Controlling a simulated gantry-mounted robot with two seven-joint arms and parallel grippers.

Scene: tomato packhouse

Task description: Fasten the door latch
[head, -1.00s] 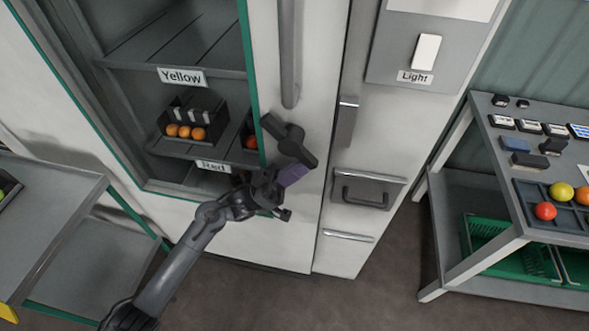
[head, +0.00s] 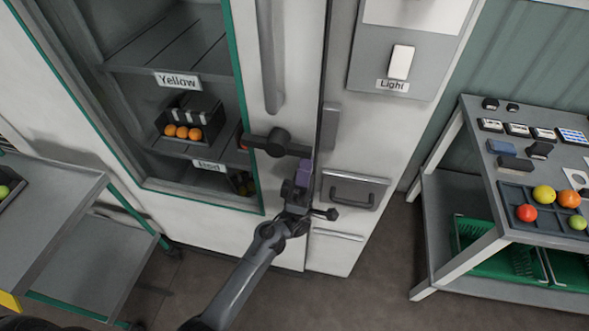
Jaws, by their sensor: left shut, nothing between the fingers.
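The door latch (head: 278,142) is a dark bar on a round hub, on the white cabinet door (head: 288,60) with a glass window. The bar lies nearly level, its right end close to the door's right edge. My left gripper (head: 304,168) is shut with nothing in it, just below the bar's right end. A purple part shows at its tip. Whether it touches the bar I cannot tell. A dark line runs between the door and the panel beside it. My right gripper is not in view.
A drawer handle (head: 352,191) and a light switch (head: 400,62) are on the panel to the right. A table (head: 478,170) with tomatoes stands at right, a grey trolley (head: 50,215) at left. Boxed orange tomatoes (head: 183,132) sit behind the window.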

